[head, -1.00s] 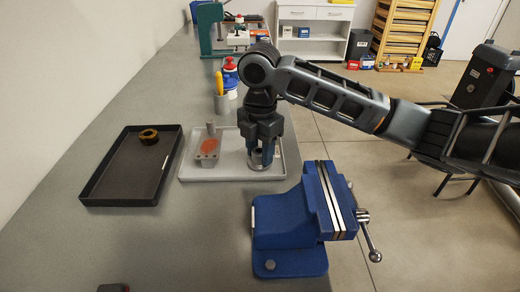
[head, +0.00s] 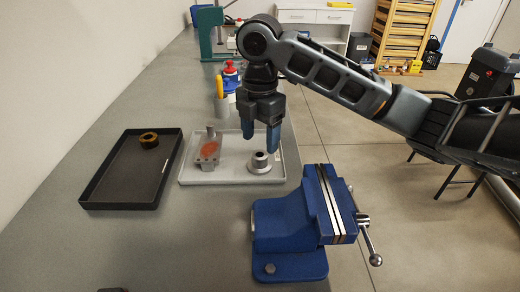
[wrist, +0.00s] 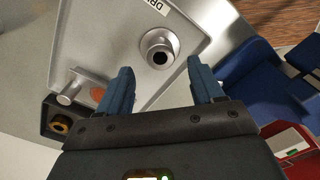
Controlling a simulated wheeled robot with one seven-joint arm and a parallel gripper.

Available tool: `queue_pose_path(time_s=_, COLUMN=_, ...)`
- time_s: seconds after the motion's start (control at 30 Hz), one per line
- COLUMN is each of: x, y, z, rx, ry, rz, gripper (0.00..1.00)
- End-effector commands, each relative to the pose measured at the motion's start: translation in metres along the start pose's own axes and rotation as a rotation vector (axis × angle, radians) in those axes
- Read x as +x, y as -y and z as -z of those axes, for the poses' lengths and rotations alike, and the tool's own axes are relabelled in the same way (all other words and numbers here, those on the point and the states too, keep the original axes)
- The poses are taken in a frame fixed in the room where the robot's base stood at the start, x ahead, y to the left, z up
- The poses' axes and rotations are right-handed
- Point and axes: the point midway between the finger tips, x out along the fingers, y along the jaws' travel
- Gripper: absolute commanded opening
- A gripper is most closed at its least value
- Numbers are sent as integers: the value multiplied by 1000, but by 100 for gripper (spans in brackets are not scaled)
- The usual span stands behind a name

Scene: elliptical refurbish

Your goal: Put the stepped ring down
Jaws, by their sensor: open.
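The stepped ring (head: 260,163), a silver flanged piece with a central hole, stands upright on the right part of the light grey tray (head: 228,179). It also shows in the wrist view (wrist: 159,47), ahead of the fingers and apart from them. My gripper (head: 260,143) is open and empty, just above the ring in the head view. In the wrist view my gripper (wrist: 160,85) shows its two blue fingers spread wide with nothing between them.
A grey metal part with an orange-red patch (head: 208,151) is on the same tray. A black tray (head: 92,195) at left holds a dark brass ring (head: 149,137). A blue vise (head: 290,225) stands in front. A cup and bottles stand behind the tray.

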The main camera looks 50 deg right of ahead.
Motion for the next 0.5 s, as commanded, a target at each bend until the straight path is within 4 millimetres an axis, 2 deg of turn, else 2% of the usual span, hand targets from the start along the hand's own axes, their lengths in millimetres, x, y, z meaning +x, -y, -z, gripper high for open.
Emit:
queue_pose_path(time_s=0.03, x=-12, y=-1, z=0, rx=-1, ry=2, rz=-3, gripper=66)
queue_pose_path(time_s=0.2, x=-43, y=0, z=-1, rx=-1, ry=4, rz=-2, gripper=66)
queue_pose_path(time_s=0.33, x=-58, y=0, z=0, rx=-1, ry=2, rz=0, gripper=66)
queue_pose_path(time_s=0.5, x=-65, y=0, z=0, rx=-1, ry=1, rz=1, gripper=66)
